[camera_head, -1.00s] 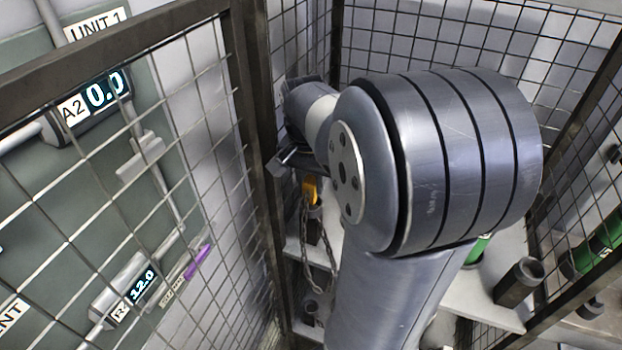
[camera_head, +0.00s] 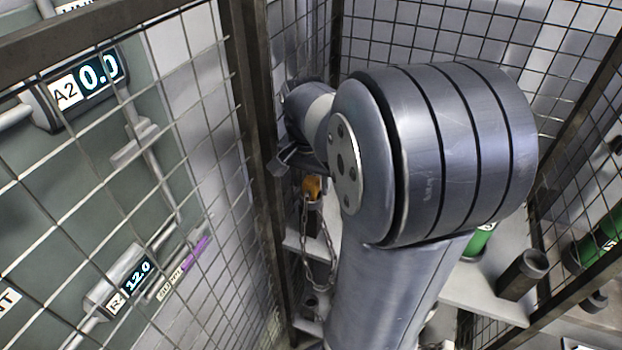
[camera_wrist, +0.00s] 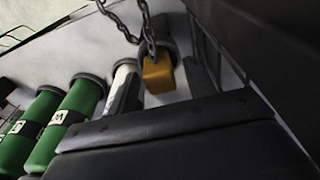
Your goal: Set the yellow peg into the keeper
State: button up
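The yellow peg (camera_head: 312,187) is a small orange-yellow block with a chain (camera_head: 328,240) looping down from near it. It appears at the top of a dark grey cylindrical holder; whether it is seated in it cannot be told. The peg also shows in the wrist view (camera_wrist: 158,74), just beyond the dark gripper body. A small dark cup (camera_head: 310,302) stands lower down; I cannot tell which holder is the keeper. My gripper (camera_head: 284,162) is just above and left of the peg in the head view. Its fingertips are not clear, and no grip on the peg can be seen.
A mesh fence with a dark post (camera_head: 257,130) stands close left of my gripper. Behind it is a panel with displays (camera_head: 98,72). Green cylinders (camera_wrist: 75,112) stand beside the peg in the wrist view. An empty dark tube (camera_head: 522,274) stands on the light shelf at right.

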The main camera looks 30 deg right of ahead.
notch_tip(320, 180, up, 10)
jog(key=shift+r, duration=0.1)
dwell(0.6)
notch_tip(320, 180, down, 10)
jog(key=shift+f, duration=0.1)
jog(key=shift+r+p, duration=0.5)
jog(key=shift+r, duration=0.25)
jog(key=shift+f, duration=0.2)
